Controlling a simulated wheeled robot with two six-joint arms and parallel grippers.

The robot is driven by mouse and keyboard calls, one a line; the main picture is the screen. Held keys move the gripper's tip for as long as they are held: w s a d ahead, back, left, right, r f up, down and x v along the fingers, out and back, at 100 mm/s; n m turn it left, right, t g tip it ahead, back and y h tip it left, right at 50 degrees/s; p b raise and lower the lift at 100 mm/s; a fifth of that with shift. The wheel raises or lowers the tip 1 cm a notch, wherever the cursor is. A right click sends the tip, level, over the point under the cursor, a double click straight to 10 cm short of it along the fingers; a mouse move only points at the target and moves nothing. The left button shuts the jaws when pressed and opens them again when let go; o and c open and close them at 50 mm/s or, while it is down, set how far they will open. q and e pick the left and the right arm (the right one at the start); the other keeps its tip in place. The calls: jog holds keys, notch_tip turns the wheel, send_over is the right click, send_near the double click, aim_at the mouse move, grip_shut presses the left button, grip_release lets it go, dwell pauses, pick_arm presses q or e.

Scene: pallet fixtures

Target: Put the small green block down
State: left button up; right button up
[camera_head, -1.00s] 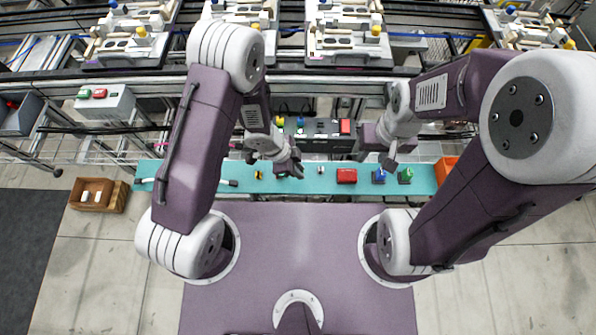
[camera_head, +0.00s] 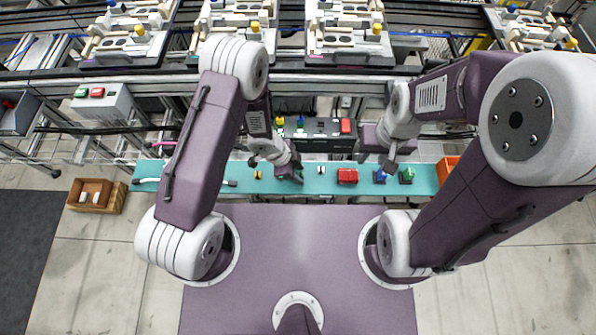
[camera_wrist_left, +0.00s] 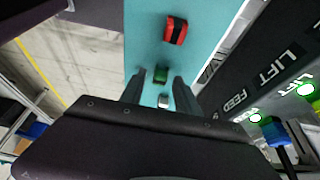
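The small green block (camera_wrist_left: 160,73) shows between the fingertips of my left gripper (camera_wrist_left: 160,78) in the left wrist view. A strip of teal shows on each side of it, so the fingers stand apart and do not appear to touch it. In the head view a green patch (camera_head: 299,179) shows just under my left gripper (camera_head: 292,176), over the teal strip (camera_head: 330,188). I cannot tell exactly how high the fingertips are above the strip. My right gripper (camera_head: 389,163) hangs near a blue part; its fingers are too small to judge.
On the strip stand a red block (camera_head: 347,176), a small white piece (camera_head: 320,170), a blue part (camera_head: 380,176), another green block (camera_head: 406,175) and a small yellow part (camera_head: 257,175). A dark control box (camera_head: 325,130) stands behind. An orange bin (camera_head: 446,168) is at the right end.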

pick_arm(q)
jog(key=shift+r, duration=0.1)
jog(key=shift+r, duration=0.4)
jog(key=p+v, duration=0.5)
jog(key=v, duration=0.6)
jog(key=shift+a+r, duration=0.15)
jog(key=shift+a, duration=0.1)
